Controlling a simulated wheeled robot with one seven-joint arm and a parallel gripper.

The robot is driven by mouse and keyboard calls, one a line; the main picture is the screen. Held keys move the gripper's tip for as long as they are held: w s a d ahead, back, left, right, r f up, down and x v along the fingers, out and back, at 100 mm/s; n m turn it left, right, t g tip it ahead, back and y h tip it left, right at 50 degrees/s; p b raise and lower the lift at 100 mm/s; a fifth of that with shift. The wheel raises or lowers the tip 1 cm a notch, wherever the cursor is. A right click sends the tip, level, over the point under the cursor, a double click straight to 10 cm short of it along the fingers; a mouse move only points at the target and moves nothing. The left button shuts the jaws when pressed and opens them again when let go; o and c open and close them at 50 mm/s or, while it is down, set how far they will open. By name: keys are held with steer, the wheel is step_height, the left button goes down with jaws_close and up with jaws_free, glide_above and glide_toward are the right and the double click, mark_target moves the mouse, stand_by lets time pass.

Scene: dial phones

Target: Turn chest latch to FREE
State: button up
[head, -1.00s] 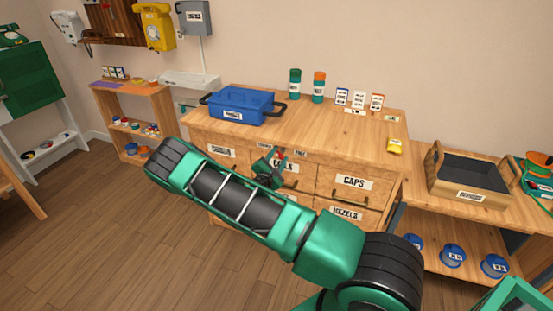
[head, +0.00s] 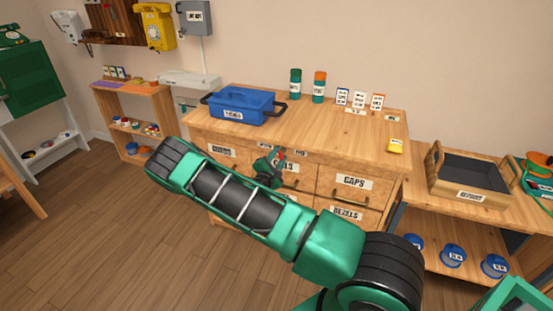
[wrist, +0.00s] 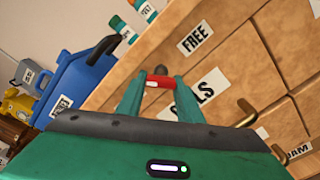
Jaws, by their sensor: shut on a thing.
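The wooden drawer chest (head: 330,130) stands ahead, with its drawer fronts facing me. On its upper front strip is a small red latch (wrist: 158,81) with a dark round knob behind it. My gripper (wrist: 161,84) is shut on the latch, with one teal finger on each side of its red part. In the head view my gripper (head: 279,158) is at the chest's upper front, and my arm hides part of the drawers. The FREE label (wrist: 195,38) is right of the latch and above it in the tilted wrist view. The latch's exact pointing is hard to tell.
A blue toolbox (head: 240,105) stands on the chest's left top. Two bottles (head: 319,88), small cards (head: 359,99) and a yellow item (head: 395,146) are also on top. A wooden tray (head: 470,178) is at right. A drawer handle (wrist: 246,112) sticks out near my gripper.

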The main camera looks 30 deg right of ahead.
steer(key=m, duration=0.4)
steer(key=shift+d+r+m, duration=0.1)
steer(key=shift+d+m, duration=0.05)
steer(key=shift+m, duration=0.15)
steer(key=m, duration=0.3)
steer(key=shift+m, duration=0.3)
steer(key=shift+s+d+m, duration=0.1)
steer(key=shift+m, duration=1.2)
steer(key=shift+o, duration=0.3)
steer(key=shift+r+m, duration=0.15)
steer(key=shift+m, duration=1.35)
steer(key=shift+r+m, duration=0.1)
steer(key=shift+m, duration=1.4)
steer(key=shift+c, duration=0.4)
steer(key=o, duration=0.8)
